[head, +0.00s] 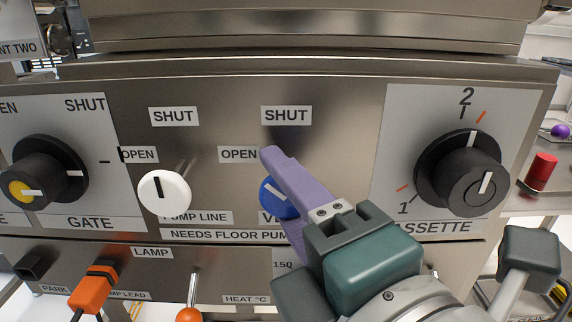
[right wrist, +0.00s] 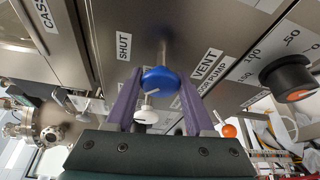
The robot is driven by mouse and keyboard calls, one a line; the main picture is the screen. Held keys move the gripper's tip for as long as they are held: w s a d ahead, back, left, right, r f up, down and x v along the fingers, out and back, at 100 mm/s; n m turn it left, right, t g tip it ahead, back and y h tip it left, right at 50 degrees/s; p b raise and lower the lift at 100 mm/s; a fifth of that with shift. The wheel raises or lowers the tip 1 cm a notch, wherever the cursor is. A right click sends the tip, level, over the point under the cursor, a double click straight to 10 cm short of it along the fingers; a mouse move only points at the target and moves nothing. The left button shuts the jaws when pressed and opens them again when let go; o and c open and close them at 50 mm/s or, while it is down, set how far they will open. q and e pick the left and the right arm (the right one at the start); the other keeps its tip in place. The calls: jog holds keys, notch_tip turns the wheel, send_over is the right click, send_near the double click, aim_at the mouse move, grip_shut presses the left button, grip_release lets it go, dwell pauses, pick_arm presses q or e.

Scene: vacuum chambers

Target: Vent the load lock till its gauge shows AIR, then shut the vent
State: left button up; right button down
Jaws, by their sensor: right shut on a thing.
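The blue vent knob (head: 271,196) sits on the steel panel, with a SHUT label (head: 286,115) above it and an OPEN label (head: 238,154) to its upper left. My right gripper (head: 279,187) is shut on this knob. In the right wrist view, the purple fingers stand on either side of the blue knob (right wrist: 159,79), with the VENT label (right wrist: 206,63) beside it. The fingers partly cover the knob and its label in the head view, so its exact setting is hard to read. No gauge reading AIR shows. My left gripper is not in view.
The white pump line knob (head: 164,192) is close on the left, its black line upright. The black gate knob (head: 43,172) is farther left and the cassette knob (head: 462,173) is right. Below are an orange plug (head: 94,288) and an orange-tipped lever (head: 190,314).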

jog(key=m+b, duration=0.1)
jog(key=b, duration=0.1)
jog(key=m+t+b, duration=0.1)
jog(key=m+b, duration=0.1)
jog(key=m+t+b, duration=0.1)
jog(key=m+b, duration=0.1)
jog(key=shift+f, duration=0.3)
jog(key=m+t+b, duration=0.1)
jog(key=m+b, duration=0.2)
jog(key=shift+r+m, duration=0.15)
jog(key=shift+m, duration=0.25)
jog(key=shift+m+t+b, duration=0.3)
jog(key=shift+m, duration=0.2)
jog(key=shift+r, duration=0.1)
jog(key=shift+c, duration=1.3)
grip_release()
